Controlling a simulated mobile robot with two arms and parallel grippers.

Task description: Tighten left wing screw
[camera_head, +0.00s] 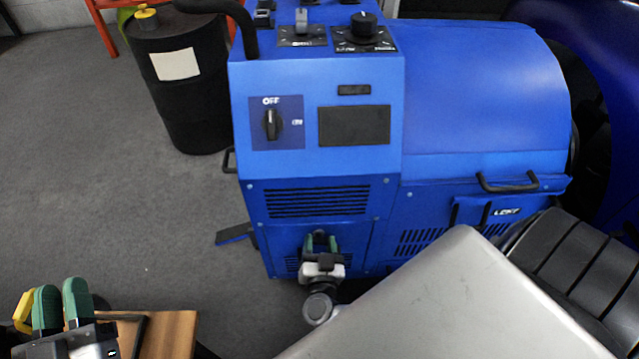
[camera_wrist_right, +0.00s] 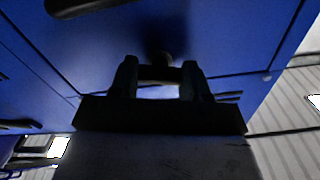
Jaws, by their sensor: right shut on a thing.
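My right gripper (camera_head: 320,243) is at the lower front panel of the blue machine (camera_head: 315,225), below the louvred vent. Its fingers also show in the right wrist view (camera_wrist_right: 159,75), close to the blue panel. They are shut on a small dark part, which I take to be the left wing screw (camera_wrist_right: 160,62); its shape is in deep shadow. In the head view the gripper hides it. My left gripper (camera_head: 62,300) has green fingers and is at the lower left, over or beside a wooden tabletop.
The wooden table (camera_head: 180,330) is at the bottom left, with a yellow object (camera_head: 23,310) beside my left gripper. A black drum (camera_head: 185,95) stands behind, left of the machine. Black handles (camera_head: 505,184) stick out from the machine. Grey floor at left is clear.

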